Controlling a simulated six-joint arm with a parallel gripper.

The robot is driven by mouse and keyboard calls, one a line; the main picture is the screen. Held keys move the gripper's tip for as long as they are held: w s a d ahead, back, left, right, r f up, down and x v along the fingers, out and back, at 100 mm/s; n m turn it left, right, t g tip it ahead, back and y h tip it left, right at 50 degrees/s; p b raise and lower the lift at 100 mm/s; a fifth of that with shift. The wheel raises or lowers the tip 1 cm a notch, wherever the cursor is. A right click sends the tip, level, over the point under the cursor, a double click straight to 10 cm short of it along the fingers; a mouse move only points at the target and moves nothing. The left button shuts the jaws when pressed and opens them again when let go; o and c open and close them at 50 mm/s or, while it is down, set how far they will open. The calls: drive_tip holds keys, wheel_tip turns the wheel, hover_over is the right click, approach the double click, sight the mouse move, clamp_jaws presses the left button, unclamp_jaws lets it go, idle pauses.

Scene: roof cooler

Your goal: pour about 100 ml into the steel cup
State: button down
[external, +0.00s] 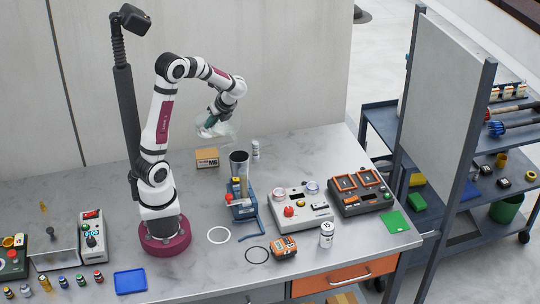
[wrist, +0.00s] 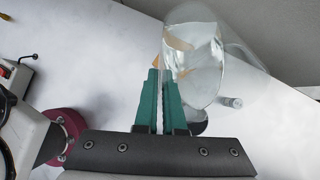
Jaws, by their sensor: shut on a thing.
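My gripper (external: 210,121) is raised above the back of the bench. Its green fingers (wrist: 159,100) are shut on a clear glass vessel (wrist: 195,65). The vessel (external: 214,130) is held in the air and looks tilted. Clear contents seem to show inside it, but the glass makes the level hard to read. A grey metallic cylinder, which looks like the steel cup (external: 239,164), stands upright on or against a blue device, below and right of the vessel in the external view. The inside of the cup cannot be made out. No stream shows between them.
A cardboard box (external: 207,158) marked M6 and a small white bottle (external: 255,149) stand behind the cup. The blue device (external: 242,205) is at the cup's foot. Control boxes (external: 301,208) stand to the right. White and black rings mark the bench in front.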

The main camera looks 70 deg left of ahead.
drive_tip(key=shift+w+d+f+g+y, duration=0.1)
drive_tip(key=shift+d+g+y, duration=0.05)
drive_tip(key=shift+g+y, duration=0.2)
drive_tip(key=shift+w+d+y, duration=0.1)
drive_tip(key=shift+d+y, duration=0.05)
drive_tip(key=shift+y, duration=0.2)
drive_tip(key=shift+w+d+g+y+b, duration=0.2)
drive_tip(key=shift+g+y+b, duration=0.2)
drive_tip(key=shift+b, duration=0.15)
drive_tip(key=shift+s+a+r+b, duration=0.15)
drive_tip(key=shift+s+r+b, duration=0.1)
drive_tip(key=shift+b, duration=0.35)
drive_tip(key=shift+w+d+g+y+b, duration=0.3)
drive_tip(key=shift+y+b, duration=0.1)
drive_tip(key=shift+b, duration=0.35)
idle(0.5)
drive_tip(key=shift+s+a, duration=0.1)
drive_tip(key=shift+s, duration=0.1)
